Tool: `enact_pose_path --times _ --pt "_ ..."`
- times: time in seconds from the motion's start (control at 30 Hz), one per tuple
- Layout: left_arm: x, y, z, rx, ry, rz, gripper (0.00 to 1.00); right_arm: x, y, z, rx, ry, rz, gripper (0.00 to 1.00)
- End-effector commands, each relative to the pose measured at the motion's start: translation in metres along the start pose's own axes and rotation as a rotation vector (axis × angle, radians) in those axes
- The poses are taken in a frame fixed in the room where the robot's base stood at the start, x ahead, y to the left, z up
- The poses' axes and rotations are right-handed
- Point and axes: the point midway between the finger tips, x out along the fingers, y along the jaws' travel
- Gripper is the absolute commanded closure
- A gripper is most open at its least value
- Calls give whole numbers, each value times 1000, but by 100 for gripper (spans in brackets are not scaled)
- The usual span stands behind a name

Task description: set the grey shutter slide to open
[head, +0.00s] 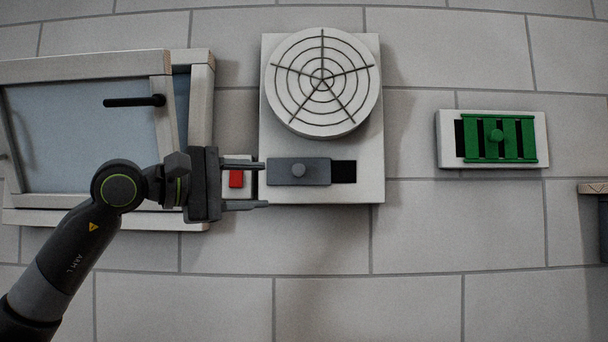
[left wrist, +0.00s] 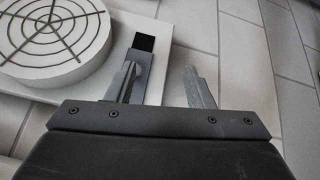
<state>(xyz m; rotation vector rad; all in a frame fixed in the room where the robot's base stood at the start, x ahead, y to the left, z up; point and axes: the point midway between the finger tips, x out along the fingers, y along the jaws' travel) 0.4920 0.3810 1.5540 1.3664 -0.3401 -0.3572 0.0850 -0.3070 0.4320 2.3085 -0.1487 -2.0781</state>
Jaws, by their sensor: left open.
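The left wrist view shows the slide (left wrist: 141,57) partly hidden behind one finger of this gripper (left wrist: 160,76). I cannot tell whether the finger touches it. My right gripper is not in view.
A tilted window (head: 85,130) with a black handle is at the left. A green slatted slide (head: 497,138) in a white frame is at the right. The wall below is clear.

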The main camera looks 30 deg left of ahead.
Motion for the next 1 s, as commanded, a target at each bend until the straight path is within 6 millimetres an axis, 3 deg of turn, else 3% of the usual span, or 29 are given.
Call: enact_pose_path --times 0.03,0.13,0.3,0.47,1.0 --pt "-18 16 -5 62 67 5 52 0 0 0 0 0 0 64" --pt "-43 34 -16 139 166 -2 52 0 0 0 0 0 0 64" --pt "-54 44 -22 178 225 -11 52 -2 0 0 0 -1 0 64" --pt "-36 45 -25 175 220 -14 52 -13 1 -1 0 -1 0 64" --pt "55 46 -45 170 216 -13 52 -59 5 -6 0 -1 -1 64"
